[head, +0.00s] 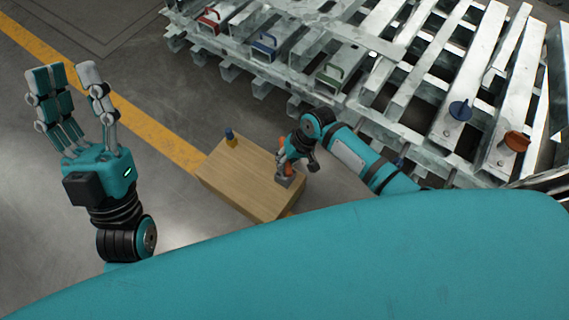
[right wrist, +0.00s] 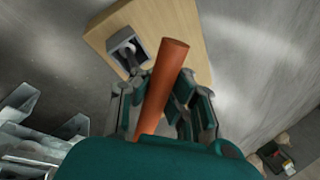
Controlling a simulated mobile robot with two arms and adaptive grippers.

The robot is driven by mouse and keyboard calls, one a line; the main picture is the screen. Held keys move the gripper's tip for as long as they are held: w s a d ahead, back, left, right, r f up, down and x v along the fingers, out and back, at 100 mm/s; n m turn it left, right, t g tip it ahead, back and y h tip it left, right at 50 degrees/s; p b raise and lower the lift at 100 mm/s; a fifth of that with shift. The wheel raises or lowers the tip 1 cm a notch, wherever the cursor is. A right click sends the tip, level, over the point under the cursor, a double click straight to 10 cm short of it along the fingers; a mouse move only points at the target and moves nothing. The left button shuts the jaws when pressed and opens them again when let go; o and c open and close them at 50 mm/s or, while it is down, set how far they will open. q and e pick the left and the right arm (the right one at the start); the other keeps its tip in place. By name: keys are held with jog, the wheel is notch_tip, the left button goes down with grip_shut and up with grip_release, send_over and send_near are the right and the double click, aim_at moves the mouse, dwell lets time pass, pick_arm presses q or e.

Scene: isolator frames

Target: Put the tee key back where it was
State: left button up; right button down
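The tee key (right wrist: 163,85) shows its thick orange handle bar in the right wrist view. A little of its orange (head: 288,169) also shows in the head view. My right gripper (right wrist: 160,100) has its fingers on both sides of the bar and looks shut on it. In the head view my right gripper (head: 296,158) is low over the wooden box. Below the bar is a grey square holder (right wrist: 124,48) with a dark opening and a metal shaft at it; how deep the shaft sits is unclear. My left gripper (head: 65,80) is open and empty.
A metal frame (head: 335,45) with red, blue and green handles and blue and orange knobs (head: 516,141) stands behind. Floor around my left gripper is clear.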

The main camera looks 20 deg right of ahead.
jog(key=shift+f, duration=0.15)
jog(key=c, duration=1.5)
grip_release()
